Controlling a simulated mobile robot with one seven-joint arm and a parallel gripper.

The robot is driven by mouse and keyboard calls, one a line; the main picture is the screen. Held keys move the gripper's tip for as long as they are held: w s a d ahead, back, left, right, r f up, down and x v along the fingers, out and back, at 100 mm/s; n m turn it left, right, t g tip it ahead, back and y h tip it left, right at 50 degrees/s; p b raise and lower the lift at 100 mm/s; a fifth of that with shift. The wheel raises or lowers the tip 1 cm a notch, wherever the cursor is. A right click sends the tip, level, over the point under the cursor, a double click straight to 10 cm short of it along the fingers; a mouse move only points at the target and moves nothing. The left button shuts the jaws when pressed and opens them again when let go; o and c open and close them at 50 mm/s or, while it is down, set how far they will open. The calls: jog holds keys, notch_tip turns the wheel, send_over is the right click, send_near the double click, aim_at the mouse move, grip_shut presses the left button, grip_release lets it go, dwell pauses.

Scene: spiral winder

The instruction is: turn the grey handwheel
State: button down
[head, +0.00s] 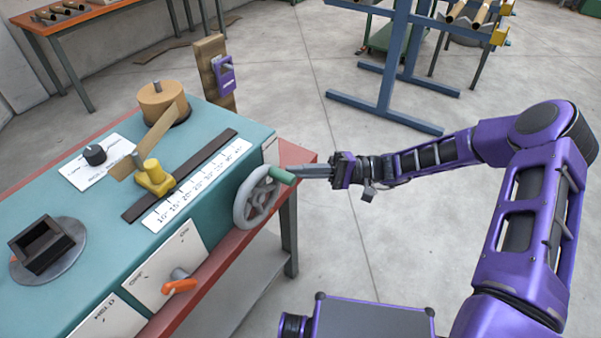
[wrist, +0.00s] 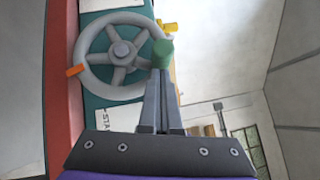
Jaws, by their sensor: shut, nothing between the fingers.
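The grey handwheel (head: 251,203) is mounted on the right end of the teal machine (head: 207,215), with a green knob (head: 281,175) on its rim. In the wrist view the handwheel (wrist: 97,59) faces me, with several spokes, and its green knob (wrist: 163,51) is at the rim's right side. My gripper (head: 303,171) is shut and empty. Its fingertips (wrist: 161,72) are at the green knob, overlapping its lower edge in the wrist view. I cannot tell whether they touch it.
An orange lever (head: 180,286) sticks out of the machine's front, left of the handwheel. The red bench edge (head: 210,273) runs below it. A blue frame stand (head: 395,70) is at the back. The floor right of the machine is clear around my arm.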

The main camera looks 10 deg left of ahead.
aim_at(290, 174)
jog(key=s+r+n+h+p, duration=0.1)
jog(key=s+a+r+n+t+h+p, duration=0.1)
jog(key=s+r+n, duration=0.1)
jog(key=shift+a+r+h, duration=0.1)
jog(key=shift+h, duration=0.3)
dwell(0.4)
jog(key=shift+w+r, duration=0.1)
